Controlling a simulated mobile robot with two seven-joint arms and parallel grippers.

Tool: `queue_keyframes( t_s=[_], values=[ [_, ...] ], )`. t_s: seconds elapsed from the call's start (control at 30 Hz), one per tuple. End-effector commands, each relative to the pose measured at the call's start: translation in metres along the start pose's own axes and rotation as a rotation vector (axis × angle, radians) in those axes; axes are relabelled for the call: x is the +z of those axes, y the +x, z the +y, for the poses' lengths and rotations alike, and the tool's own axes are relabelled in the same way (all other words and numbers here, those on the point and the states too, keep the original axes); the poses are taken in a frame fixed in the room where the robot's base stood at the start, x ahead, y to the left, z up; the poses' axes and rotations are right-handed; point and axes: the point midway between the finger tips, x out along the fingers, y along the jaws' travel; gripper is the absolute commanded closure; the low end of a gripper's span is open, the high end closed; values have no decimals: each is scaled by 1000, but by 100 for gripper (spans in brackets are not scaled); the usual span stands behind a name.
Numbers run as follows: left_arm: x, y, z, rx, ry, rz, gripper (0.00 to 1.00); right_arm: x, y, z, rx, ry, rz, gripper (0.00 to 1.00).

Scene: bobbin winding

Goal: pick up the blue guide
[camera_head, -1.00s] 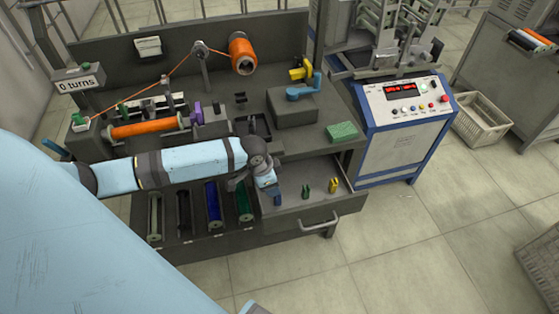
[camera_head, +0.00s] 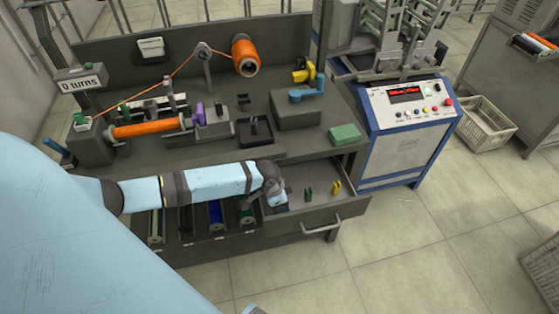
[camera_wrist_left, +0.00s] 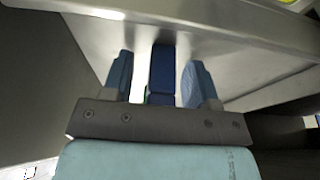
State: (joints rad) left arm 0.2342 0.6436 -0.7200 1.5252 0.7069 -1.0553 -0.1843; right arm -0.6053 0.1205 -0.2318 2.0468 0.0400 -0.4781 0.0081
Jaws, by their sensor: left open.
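The blue guide (camera_wrist_left: 162,70) shows as a dark blue upright block between the two fingers of my left gripper (camera_wrist_left: 160,80) in the wrist view. The jaws are open, with a gap on each side of the guide. In the head view my left gripper (camera_head: 277,200) reaches down into the open drawer at its left part and hides most or all of the blue guide.
A green guide (camera_head: 308,194) and a yellow guide (camera_head: 336,187) stand in the drawer (camera_head: 318,207) to the right of my gripper. Several spools lie in compartments to the left, partly under my arm. A green block (camera_head: 344,134) lies on the bench above the drawer.

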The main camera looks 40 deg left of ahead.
Motion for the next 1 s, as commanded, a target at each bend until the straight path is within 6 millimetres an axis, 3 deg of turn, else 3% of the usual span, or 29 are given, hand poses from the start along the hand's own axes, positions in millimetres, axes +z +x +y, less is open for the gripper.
queue_keyframes(
  t_s=[0.03, 0.23, 0.67, 0.83, 1.0],
  values=[
    [0, 0, 0, 0, 0, 0, 54, 0, 0, 0, 0, -1, 1, 52],
    [0, 0, 0, 0, 0, 0, 99, 0, 0, 0, 0, -1, 2, 52],
    [-2, -8, 0, 0, 0, 0, 100, -2, -1, -1, -2, -2, 3, 52],
    [-9, -33, -1, -2, 2, 0, 100, -6, -3, -1, -1, -5, 7, 52],
    [-22, -79, -1, -2, 3, 2, 100, -11, -6, -2, 0, -10, 15, 52]
  ],
)
